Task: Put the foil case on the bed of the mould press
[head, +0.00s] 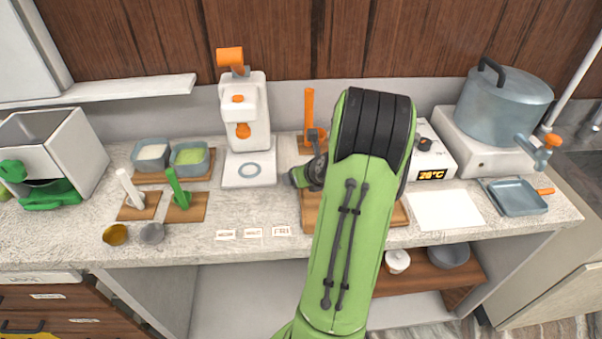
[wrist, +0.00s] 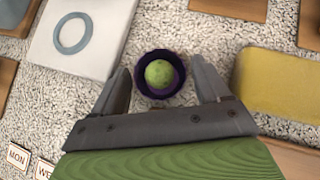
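The foil case looks to be the dark purple round cup (wrist: 147,86) with a small green ball (wrist: 161,74) in it, standing on the speckled counter in the wrist view. My gripper (wrist: 161,78) is open, with one finger on each side of the case and a narrow gap at both. In the head view my arm hides the case. The mould press (head: 243,108) is white with orange parts. Its flat bed (head: 234,180) bears a blue-grey ring and is empty otherwise. The bed (wrist: 103,50) also shows at upper left in the wrist view, apart from the case.
A yellow block (wrist: 285,82) lies close right of my gripper. Label cards (head: 253,232) lie near the counter's front edge. A gold cup (head: 115,234) and a grey cup (head: 152,233) stand at left front. An orange-handled tool (head: 310,120) stands right of the press.

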